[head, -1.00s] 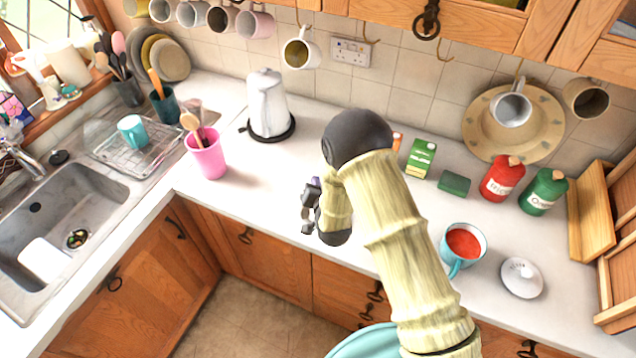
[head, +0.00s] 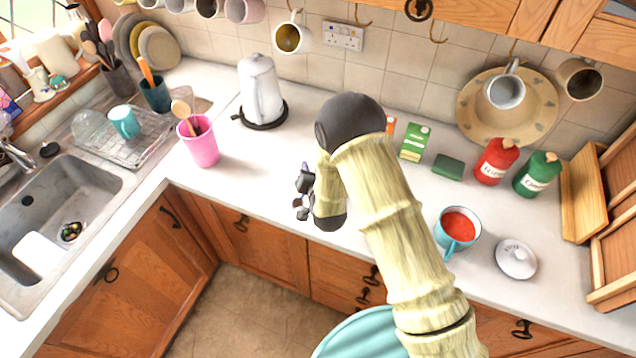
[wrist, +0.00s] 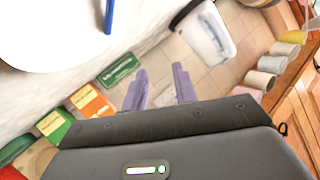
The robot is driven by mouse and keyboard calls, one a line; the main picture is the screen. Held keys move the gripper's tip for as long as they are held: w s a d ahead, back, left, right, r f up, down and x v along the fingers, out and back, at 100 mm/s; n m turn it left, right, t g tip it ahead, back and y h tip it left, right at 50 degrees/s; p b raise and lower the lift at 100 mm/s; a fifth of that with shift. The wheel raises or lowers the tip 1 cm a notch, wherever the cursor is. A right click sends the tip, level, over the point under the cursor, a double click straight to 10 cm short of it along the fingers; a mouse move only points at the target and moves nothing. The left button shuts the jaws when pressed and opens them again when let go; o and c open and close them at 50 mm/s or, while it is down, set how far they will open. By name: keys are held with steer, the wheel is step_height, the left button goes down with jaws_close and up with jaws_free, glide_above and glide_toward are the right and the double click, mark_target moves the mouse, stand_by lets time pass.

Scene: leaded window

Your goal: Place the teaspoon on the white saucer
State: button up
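My gripper (head: 305,192) hangs over the counter, left of the bulky part of my arm; in the wrist view its two purple fingers (wrist: 160,72) stand apart with nothing between them. A white round surface with a curved edge, which looks like the white saucer (wrist: 45,35), is cut off at the top left of the wrist view. I cannot make out either one in the head view, where my arm covers part of the counter.
A kettle (head: 261,88) and pink cup of utensils (head: 198,142) stand left of my arm. Small boxes (head: 414,142), red and green canisters (head: 495,162), a blue mug (head: 443,238) and a white lid (head: 515,259) are right.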

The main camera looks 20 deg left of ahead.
steer(key=b+v, duration=0.4)
steer(key=v, duration=0.8)
steer(key=shift+r, duration=0.1)
stand_by(0.4)
